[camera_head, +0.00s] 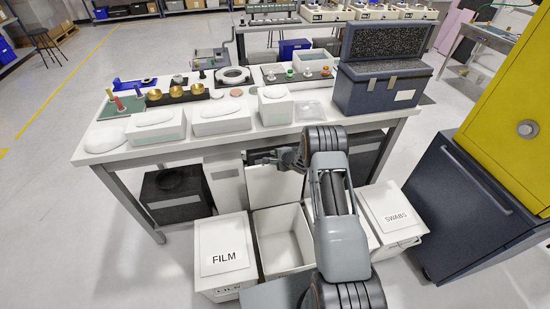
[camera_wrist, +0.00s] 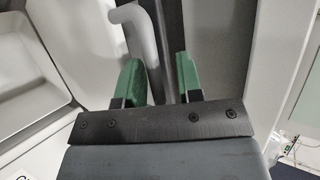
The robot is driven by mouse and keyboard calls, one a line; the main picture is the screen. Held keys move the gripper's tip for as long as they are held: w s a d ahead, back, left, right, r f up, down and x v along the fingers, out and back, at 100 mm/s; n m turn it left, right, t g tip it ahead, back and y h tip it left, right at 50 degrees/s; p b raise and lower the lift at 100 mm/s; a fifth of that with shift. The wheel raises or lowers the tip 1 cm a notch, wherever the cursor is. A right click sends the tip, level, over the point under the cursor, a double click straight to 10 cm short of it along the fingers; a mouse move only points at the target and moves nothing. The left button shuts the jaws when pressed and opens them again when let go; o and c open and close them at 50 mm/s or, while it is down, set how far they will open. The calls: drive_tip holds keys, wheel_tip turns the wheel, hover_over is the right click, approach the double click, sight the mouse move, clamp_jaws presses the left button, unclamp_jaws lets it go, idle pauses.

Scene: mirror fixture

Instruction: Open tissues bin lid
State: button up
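A row of white bins stands in front of the bench. The bin marked FILM (camera_head: 222,252) and the bin marked SWABS (camera_head: 392,217) have their lids down. Between them one bin (camera_head: 262,243) is open and empty, with a white lid panel (camera_head: 274,187) upright at its back. No TISSUES label is readable, and my arm hides part of the row. My gripper (camera_head: 252,157) is near the panel's top edge. In the wrist view its green fingers (camera_wrist: 158,80) are apart. A bent grey handle bar (camera_wrist: 146,50) runs between them, with gaps visible beside it.
The white bench (camera_head: 95,160) behind carries white boxes, brass pieces and a dark open case (camera_head: 375,92). A dark box (camera_head: 172,193) sits under it. A dark cabinet (camera_head: 462,210) and a yellow cabinet (camera_head: 515,100) stand at right. The floor at left is clear.

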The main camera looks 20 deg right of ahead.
drive_tip(key=shift+s+f, duration=0.15)
drive_tip(key=v, duration=1.3)
drive_tip(key=shift+s+d+r, duration=0.15)
drive_tip(key=shift+s+r, duration=0.1)
drive_tip(key=shift+r, duration=0.05)
